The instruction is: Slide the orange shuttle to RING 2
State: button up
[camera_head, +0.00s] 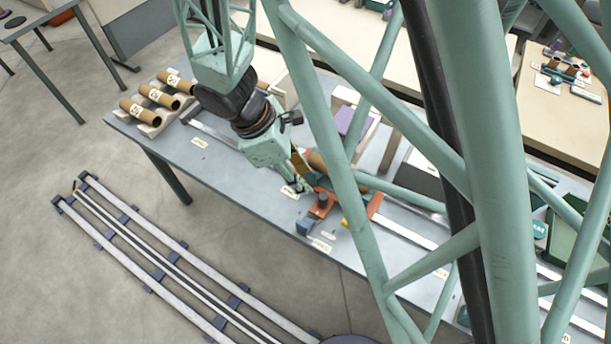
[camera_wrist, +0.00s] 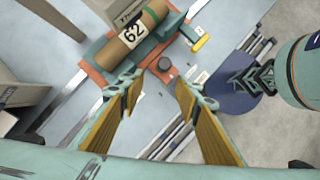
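The orange shuttle (camera_wrist: 98,76) shows in the wrist view as an orange frame with a teal cradle. A brown tube (camera_wrist: 108,57) labelled 62 lies on it. I cannot read which ring mark is RING 2.
Several labelled brown tubes (camera_head: 158,96) rest in a rack at the table's left end. A pale rail (camera_head: 405,232) runs along the table (camera_head: 240,183). A blue block (camera_head: 304,227) is near the front edge. A purple-topped box (camera_head: 354,122) stands behind the rail.

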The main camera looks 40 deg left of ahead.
jog(key=shift+p+v, duration=0.45)
jog(key=shift+v, duration=0.4)
